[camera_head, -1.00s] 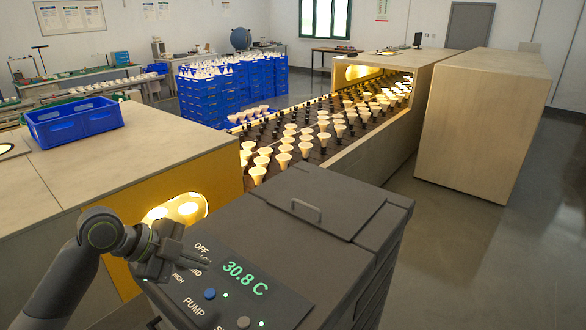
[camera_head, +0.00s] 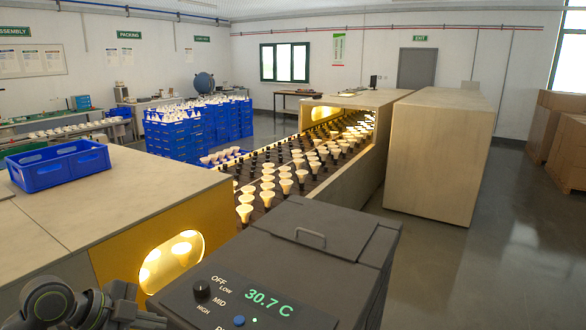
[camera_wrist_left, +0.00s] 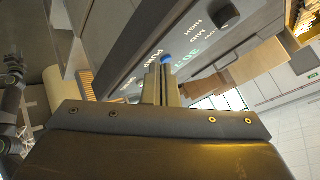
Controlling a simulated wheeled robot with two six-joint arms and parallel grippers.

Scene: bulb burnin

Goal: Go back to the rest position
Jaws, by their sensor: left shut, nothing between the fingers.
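My left gripper (camera_head: 160,321) is at the bottom left of the head view, in front of the dark grey control box. It is shut and empty. In the left wrist view its closed fingers (camera_wrist_left: 161,82) point towards the panel, in line with the blue button (camera_wrist_left: 166,59); I cannot tell whether they touch it. The head view shows the black knob (camera_head: 201,289) with OFF, LOW, MID and HIGH marks, the blue button (camera_head: 239,321) and a green display (camera_head: 268,301) reading 30.7 C. My right gripper is not in view.
A conveyor (camera_head: 245,228) carries many bulbs between a near oven housing (camera_head: 110,215) with a lit opening and far wooden housings (camera_head: 440,150). A blue crate (camera_head: 60,172) sits on the near housing. Stacked blue crates (camera_head: 190,133) stand behind. Open floor (camera_head: 510,265) lies to the right.

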